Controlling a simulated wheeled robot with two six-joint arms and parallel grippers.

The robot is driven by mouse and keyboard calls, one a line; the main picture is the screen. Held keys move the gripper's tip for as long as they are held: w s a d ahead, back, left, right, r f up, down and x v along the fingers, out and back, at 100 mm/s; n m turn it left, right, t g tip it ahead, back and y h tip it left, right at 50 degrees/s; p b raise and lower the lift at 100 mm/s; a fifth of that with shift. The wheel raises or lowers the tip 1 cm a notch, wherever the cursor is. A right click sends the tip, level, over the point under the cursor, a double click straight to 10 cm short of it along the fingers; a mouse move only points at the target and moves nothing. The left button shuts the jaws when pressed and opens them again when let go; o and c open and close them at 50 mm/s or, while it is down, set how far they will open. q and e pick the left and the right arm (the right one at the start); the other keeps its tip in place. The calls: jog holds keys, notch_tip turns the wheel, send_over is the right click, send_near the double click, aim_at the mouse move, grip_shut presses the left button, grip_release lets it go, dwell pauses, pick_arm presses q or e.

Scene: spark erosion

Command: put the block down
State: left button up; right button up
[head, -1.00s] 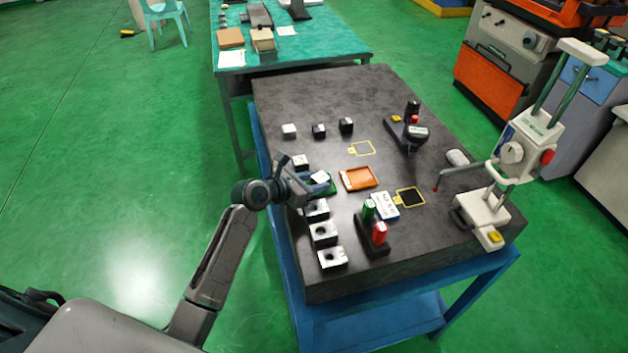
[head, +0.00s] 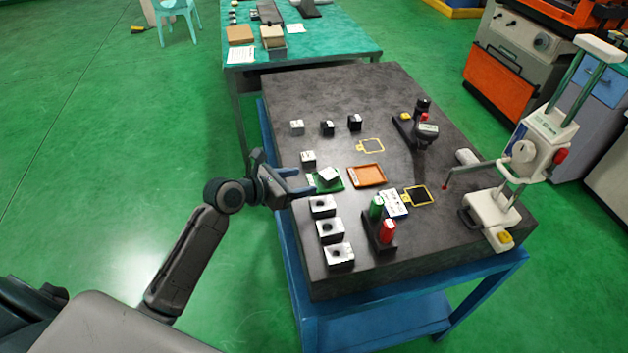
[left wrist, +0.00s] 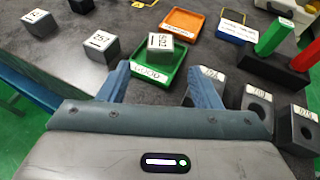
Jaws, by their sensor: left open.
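A small grey metal block (head: 327,175) with a white number label sits on the green tray (head: 340,186) near the table's left edge. In the left wrist view the block (left wrist: 160,48) rests inside the green tray (left wrist: 150,75), slightly turned, toward its far side. My left gripper (head: 305,181) is open and empty, just left of the tray. Its two blue fingers (left wrist: 160,72) point at the tray, with the block beyond the tips and apart from them. My right gripper is in neither view.
An orange tray (head: 367,175) lies right of the green one. A block (head: 308,158) stands behind the green tray, and 3 holed blocks (head: 330,229) stand in front. A dark holder with green and red cylinders (head: 386,232) stands nearby. The table's back is mostly clear.

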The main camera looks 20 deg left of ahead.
pick_arm(q)
jog(key=shift+v, duration=2.1)
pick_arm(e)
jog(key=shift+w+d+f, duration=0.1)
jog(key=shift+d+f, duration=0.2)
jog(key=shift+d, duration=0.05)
